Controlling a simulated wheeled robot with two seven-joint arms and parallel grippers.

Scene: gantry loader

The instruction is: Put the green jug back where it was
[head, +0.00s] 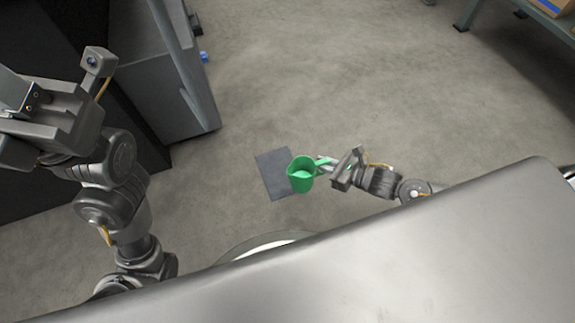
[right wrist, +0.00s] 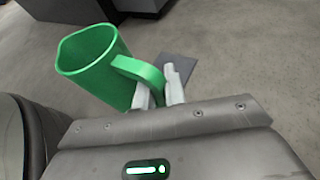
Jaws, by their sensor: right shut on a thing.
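The green jug (head: 301,178) is in the head view just right of centre, its open top facing up. It overlaps the right edge of a dark grey mat (head: 269,167) on the floor in the picture. I cannot tell its height above the mat. My right gripper (head: 324,163) is shut on the jug's handle. In the right wrist view the jug (right wrist: 92,66) is at the upper left, with its handle between the light fingers (right wrist: 160,92). My left gripper (head: 25,110) is at the far left, away from the jug; its fingertips are not clear.
A grey cabinet or machine (head: 165,80) stands at the upper left, with a small blue object (head: 204,57) beside it. A shelf or bench (head: 545,20) is at the upper right. The concrete floor (head: 350,90) between them is clear.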

